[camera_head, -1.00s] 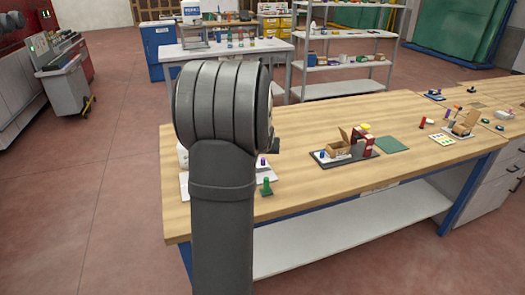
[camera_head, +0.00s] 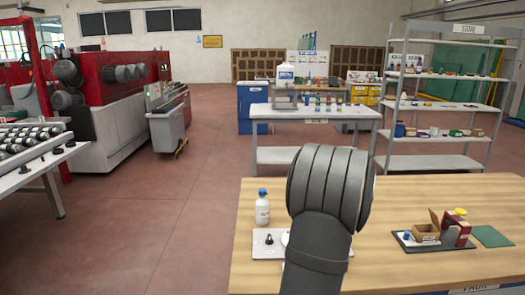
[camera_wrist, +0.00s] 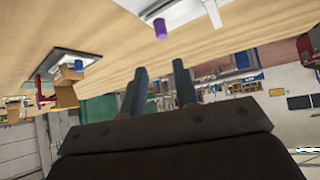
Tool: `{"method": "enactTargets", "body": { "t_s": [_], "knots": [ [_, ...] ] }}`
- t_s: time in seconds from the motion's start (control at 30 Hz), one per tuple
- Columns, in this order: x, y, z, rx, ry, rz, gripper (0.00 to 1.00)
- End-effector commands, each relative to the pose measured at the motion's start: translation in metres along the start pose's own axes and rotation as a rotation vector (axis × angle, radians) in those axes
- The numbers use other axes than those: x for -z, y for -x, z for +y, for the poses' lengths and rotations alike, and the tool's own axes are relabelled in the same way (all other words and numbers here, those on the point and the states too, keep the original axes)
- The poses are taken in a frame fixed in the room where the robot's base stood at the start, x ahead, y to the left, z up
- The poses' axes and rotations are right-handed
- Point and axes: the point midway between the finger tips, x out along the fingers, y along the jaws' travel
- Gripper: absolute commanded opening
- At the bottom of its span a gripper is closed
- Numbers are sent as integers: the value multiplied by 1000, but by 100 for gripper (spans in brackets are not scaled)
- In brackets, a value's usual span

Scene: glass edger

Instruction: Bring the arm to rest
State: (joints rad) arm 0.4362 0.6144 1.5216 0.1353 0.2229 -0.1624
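My gripper (camera_wrist: 160,87) shows in the wrist view, which is upside down. Its two fingers stand apart with nothing between them. In the head view my grey arm rises in front of the wooden table (camera_head: 400,200), and the gripper is hidden behind it. A small purple-ended piece (camera_wrist: 160,28) is on the tabletop in the wrist view, apart from the fingers.
A white bottle with a blue cap (camera_head: 262,208) and a white board (camera_head: 268,243) are left of my arm. A dark tray (camera_head: 408,245) with a cardboard box (camera_head: 427,230) and a green mat (camera_head: 491,236) are to the right. Open floor (camera_head: 180,220) lies left.

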Motion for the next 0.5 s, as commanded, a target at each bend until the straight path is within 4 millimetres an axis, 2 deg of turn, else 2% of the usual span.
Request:
{"method": "enactTargets", "body": {
  "t_s": [0.5],
  "knots": [
    [-1, -79, -1, 1, 0, -1, 28]
  ]
}}
